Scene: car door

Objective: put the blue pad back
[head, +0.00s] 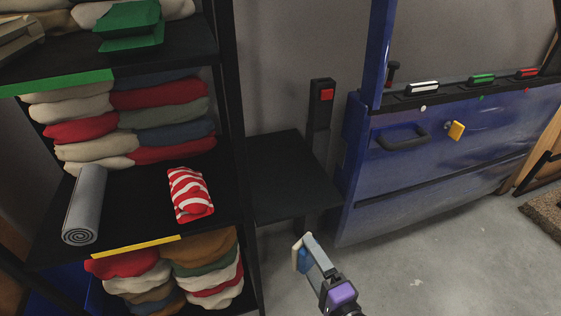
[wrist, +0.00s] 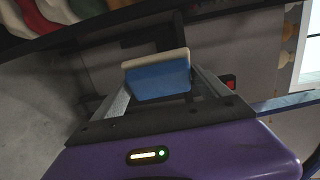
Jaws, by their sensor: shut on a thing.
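My gripper (head: 303,252) is shut on the blue pad (wrist: 158,80), a block with a blue body and a cream layer along one side. In the wrist view the pad sits between the two fingers. In the head view the pad (head: 304,262) is small and partly covered by the fingers. It is held in the air over the grey floor, in front of the black side table and left of the blue car door (head: 430,160). A white-topped block (head: 422,88), a green-topped block (head: 482,79) and a red-topped block (head: 527,73) lie along the door's black ledge.
A black shelf unit (head: 228,150) holds folded cloths, a grey roll (head: 86,205) and a red-striped cloth (head: 189,194). A bare black side table (head: 290,175) stands beside it, near a post with a red button (head: 327,94). A yellow piece (head: 456,130) is on the door. Floor ahead is clear.

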